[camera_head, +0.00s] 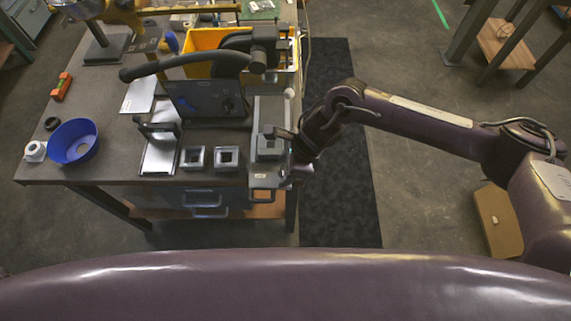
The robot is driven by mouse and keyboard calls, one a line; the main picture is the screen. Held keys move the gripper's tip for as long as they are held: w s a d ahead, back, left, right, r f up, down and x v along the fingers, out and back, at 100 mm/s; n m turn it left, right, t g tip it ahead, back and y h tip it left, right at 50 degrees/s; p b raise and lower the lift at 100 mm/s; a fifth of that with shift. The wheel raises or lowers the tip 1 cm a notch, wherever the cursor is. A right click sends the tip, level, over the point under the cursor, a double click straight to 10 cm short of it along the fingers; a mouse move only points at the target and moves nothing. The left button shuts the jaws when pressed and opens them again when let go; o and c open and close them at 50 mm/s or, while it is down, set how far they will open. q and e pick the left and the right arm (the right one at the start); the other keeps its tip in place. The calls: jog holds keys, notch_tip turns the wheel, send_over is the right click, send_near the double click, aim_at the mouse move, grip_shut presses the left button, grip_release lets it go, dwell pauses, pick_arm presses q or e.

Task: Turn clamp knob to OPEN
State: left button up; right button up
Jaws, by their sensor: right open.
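My right gripper (268,155) reaches in from the right to the front right corner of the workbench (50,169). Its jaws are open and their tips point left, near a grey fixture (268,111) along the bench's right edge. I cannot tell whether they touch it. No clamp knob can be made out for certain; the gripper may hide part of the fixture. A dark box (205,101) with a small round dial on its front stands farther back. My left gripper is not in view.
Two square metal frames (193,158) sit left of the gripper, beside a plate with a handle (160,152). A blue bowl (74,142) and a white part (35,151) stand at the left. A yellow bin (203,40) is behind.

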jog(key=c, duration=1)
